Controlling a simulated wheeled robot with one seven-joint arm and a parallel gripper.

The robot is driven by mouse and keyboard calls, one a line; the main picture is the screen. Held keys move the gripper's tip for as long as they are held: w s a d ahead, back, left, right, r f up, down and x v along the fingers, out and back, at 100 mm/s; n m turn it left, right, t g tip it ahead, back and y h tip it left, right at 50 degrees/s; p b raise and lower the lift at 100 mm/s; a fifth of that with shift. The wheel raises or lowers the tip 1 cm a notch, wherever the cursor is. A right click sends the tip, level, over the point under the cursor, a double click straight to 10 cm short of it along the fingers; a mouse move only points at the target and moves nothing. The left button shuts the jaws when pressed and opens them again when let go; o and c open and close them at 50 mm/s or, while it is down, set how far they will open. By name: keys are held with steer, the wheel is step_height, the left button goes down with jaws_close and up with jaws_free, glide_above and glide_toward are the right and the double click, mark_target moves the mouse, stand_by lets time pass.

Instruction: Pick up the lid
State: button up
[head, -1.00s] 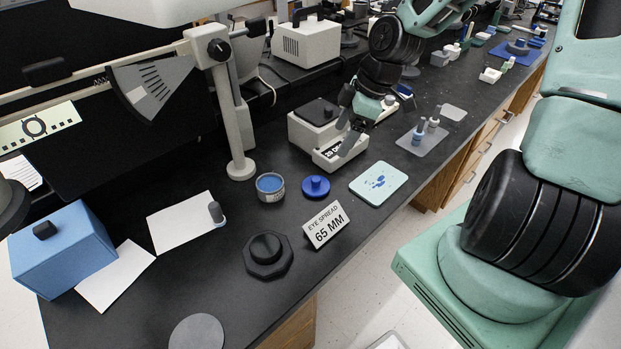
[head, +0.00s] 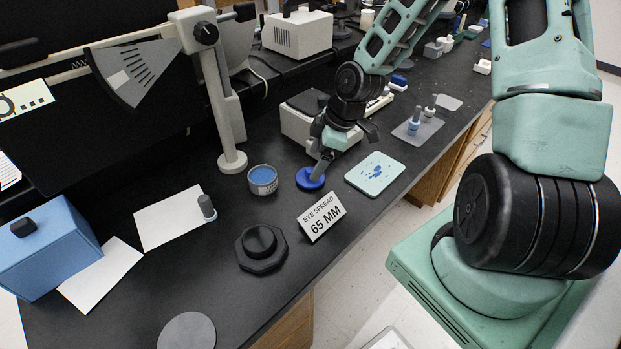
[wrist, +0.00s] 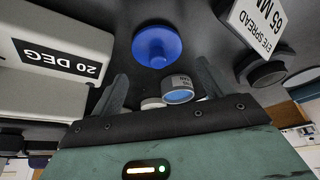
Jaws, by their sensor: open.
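The lid is a round blue disc with a raised knob (head: 308,181). It lies on the black bench, and in the wrist view it shows whole (wrist: 157,46), ahead of the fingertips and roughly between them. My gripper (head: 321,167) is open and empty, close above the lid in the head view and partly covering it. Its two fingers also show spread in the wrist view (wrist: 162,78). A small round tin with blue contents (head: 262,180) stands just left of the lid, apart from it.
A white instrument box (head: 296,122) stands close behind the lid. A pale green tray with blue spots (head: 375,173) lies to the right. An "EYE SPREAD 65 MM" sign (head: 321,216) and a black octagonal base (head: 261,262) stand in front. Bare bench lies between them.

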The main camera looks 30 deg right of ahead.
mark_target(311, 170)
steer(key=x, duration=0.4)
steer(key=shift+w+f, duration=0.1)
steer(key=shift+f, duration=0.3)
steer(key=c, duration=0.7)
steer(key=shift+r, duration=0.1)
